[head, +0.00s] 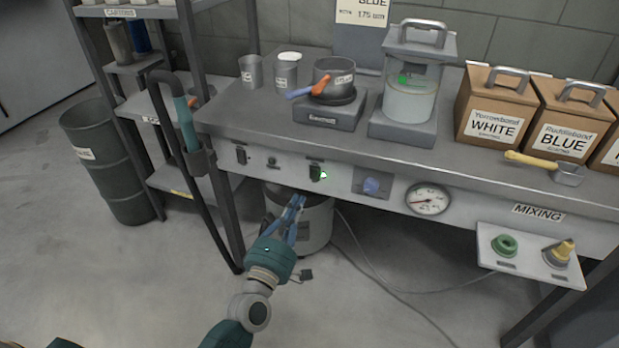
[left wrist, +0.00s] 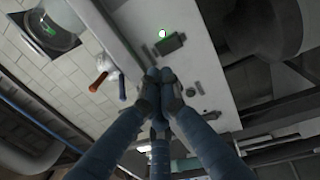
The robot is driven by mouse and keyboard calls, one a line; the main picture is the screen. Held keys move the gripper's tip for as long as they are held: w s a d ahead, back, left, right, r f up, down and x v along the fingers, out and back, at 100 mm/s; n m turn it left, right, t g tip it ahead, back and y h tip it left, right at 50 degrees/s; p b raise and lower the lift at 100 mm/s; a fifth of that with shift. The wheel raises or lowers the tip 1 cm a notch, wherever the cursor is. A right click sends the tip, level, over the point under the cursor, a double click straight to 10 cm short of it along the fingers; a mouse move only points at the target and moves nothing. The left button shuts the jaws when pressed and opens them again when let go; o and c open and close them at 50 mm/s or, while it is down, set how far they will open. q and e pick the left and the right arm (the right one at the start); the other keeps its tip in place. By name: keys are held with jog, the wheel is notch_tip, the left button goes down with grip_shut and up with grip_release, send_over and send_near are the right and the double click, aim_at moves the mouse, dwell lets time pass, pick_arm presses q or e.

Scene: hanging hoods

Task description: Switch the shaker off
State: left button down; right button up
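A dark rocker switch (head: 316,173) with a lit green lamp (head: 323,175) beside it sits on the grey front panel under the bench top. In the left wrist view the green lamp (left wrist: 163,33) glows beside a dark switch (left wrist: 170,44). My left gripper (head: 297,202) is below and left of this switch, apart from it. Its blue fingertips meet, empty, in the left wrist view (left wrist: 160,75). Above the panel stand a grey unit (head: 328,113) bearing a pot and a handled machine (head: 404,127) with a pale jar; their labels do not tell me which is the shaker. My right gripper is out of view.
The panel also has another switch (head: 241,155), a blue knob (head: 371,186) and a round gauge (head: 428,199). A bucket (head: 314,222) stands below it. A shelf rack and a dark bin (head: 108,160) are at left. Boxes (head: 496,107) stand at right.

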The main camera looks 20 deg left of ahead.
aim_at(315, 166)
pick_arm(q)
jog(key=w, duration=0.6)
jog(key=w+r, duration=0.1)
jog(key=w, duration=0.2)
jog(key=shift+d+b, duration=0.15)
jog(key=shift+b, duration=0.2)
jog(key=shift+w, duration=0.2)
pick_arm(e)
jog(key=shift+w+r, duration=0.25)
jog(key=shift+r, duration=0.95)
pick_arm(q)
jog(key=shift+w+r, duration=0.2)
jog(key=shift+w, duration=0.05)
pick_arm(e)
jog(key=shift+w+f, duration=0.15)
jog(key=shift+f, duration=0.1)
pick_arm(q)
jog(key=shift+d, duration=0.1)
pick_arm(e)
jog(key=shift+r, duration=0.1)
